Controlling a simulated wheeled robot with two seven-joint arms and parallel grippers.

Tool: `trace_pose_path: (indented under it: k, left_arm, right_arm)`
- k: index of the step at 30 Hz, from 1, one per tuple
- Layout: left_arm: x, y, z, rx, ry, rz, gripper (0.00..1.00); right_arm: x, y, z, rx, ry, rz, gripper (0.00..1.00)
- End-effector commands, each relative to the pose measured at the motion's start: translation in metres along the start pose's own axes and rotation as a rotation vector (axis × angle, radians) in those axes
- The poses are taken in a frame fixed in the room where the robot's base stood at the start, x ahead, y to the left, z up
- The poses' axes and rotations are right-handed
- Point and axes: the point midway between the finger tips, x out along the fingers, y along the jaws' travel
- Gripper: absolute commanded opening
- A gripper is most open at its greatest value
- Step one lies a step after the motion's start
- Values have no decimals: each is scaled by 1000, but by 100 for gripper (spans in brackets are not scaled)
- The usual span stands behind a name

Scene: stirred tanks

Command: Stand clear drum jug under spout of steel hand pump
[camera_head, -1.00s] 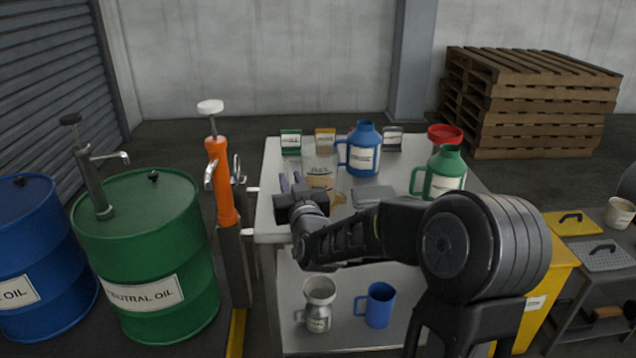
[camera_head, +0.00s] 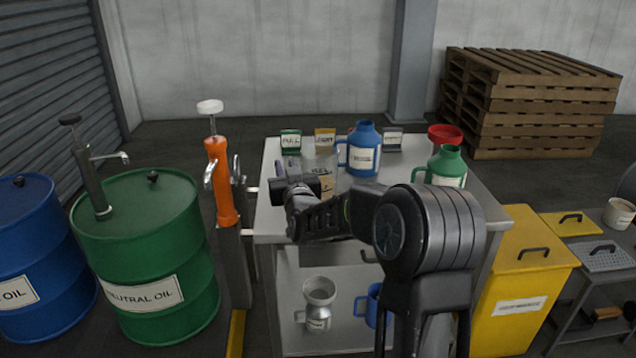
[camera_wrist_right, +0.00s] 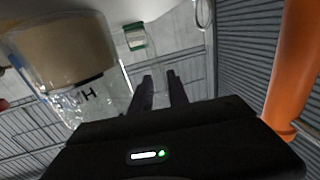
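The clear drum jug (camera_head: 326,163), with a beige lower part, stands on the grey table, partly hidden behind my right gripper (camera_head: 281,175). In the right wrist view the jug (camera_wrist_right: 65,65) is at the upper left. The two dark fingers of my right gripper (camera_wrist_right: 160,92) are beside it, with a gap between them. A faint clear outline shows near the fingertips; I cannot tell whether it is the jug's handle. A dark grey hand pump (camera_head: 92,178) with a shiny spout (camera_head: 112,156) stands on the green drum (camera_head: 150,240). My left gripper is out of view.
An orange pump (camera_head: 220,180) stands between the green drum and the table (camera_head: 268,215). A blue jug (camera_head: 364,148), a green jug (camera_head: 448,163) and small label cards (camera_head: 291,142) are on the table. A blue drum (camera_head: 28,255) is at far left.

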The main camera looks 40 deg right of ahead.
Motion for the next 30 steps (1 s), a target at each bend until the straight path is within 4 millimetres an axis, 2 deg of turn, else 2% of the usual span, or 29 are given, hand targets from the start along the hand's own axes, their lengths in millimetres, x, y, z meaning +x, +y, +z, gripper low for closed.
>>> trace_pose_path:
  k: [17, 24, 30]
  left_arm:
    - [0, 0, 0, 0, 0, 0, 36]
    - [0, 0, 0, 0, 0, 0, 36]
    - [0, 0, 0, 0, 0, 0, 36]
  right_arm:
    - [0, 0, 0, 0, 0, 0, 21]
    - [0, 0, 0, 0, 0, 0, 1]
    - [0, 0, 0, 0, 0, 0, 0]
